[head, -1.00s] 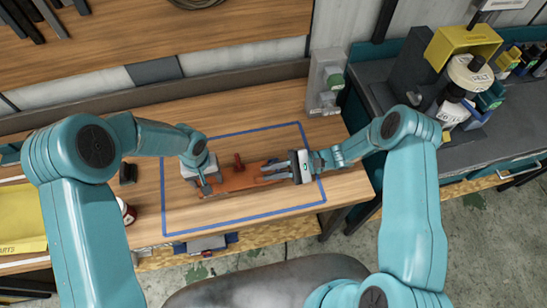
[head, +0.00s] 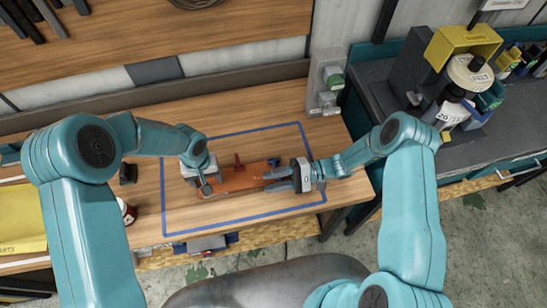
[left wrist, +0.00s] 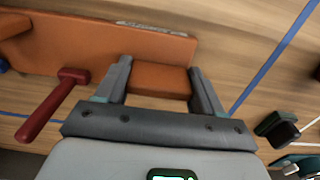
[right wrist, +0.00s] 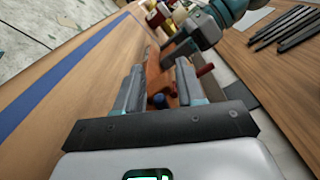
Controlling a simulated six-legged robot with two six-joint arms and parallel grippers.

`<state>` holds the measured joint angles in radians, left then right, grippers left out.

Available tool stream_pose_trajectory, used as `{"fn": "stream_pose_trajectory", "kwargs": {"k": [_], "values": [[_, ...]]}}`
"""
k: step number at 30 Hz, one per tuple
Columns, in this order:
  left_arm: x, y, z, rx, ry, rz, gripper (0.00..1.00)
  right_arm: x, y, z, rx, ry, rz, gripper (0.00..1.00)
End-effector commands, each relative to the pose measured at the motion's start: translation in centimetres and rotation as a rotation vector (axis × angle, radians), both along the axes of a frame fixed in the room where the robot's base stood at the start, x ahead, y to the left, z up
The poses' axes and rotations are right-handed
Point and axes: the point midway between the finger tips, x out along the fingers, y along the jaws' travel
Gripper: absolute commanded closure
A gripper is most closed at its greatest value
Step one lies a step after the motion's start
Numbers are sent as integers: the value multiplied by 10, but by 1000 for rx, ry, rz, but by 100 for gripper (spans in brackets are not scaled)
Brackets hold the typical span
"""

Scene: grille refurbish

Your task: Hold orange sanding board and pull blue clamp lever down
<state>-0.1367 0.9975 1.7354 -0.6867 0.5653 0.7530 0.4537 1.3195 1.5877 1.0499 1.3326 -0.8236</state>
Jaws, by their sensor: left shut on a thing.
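The orange sanding board (head: 236,180) lies on the wooden bench inside the blue outline. My right gripper (head: 270,182) is open at the board's right end. In the right wrist view, the blue clamp lever (right wrist: 158,101) shows as a small blue end between the spread fingers; contact cannot be told.
Blue tape (head: 244,222) outlines the work area on the bench. A red can (head: 127,212) and a dark block (head: 128,172) stand to the left. Bare bench lies in front of the board.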

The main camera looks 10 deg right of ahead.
Motion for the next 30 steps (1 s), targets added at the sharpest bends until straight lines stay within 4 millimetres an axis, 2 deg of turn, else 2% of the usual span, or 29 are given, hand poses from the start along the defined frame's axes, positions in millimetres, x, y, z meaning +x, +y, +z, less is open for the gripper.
{"fn": "stream_pose_trajectory", "kwargs": {"k": [1,8,30], "values": [[-5,1,-6,1,14,3,95,0,0,-1,-1,0,-1,62],[-5,0,-6,1,14,3,95,1,-7,-1,-2,-1,-3,62],[-5,0,-6,1,14,0,95,1,-73,-2,-2,-2,-3,62]]}}
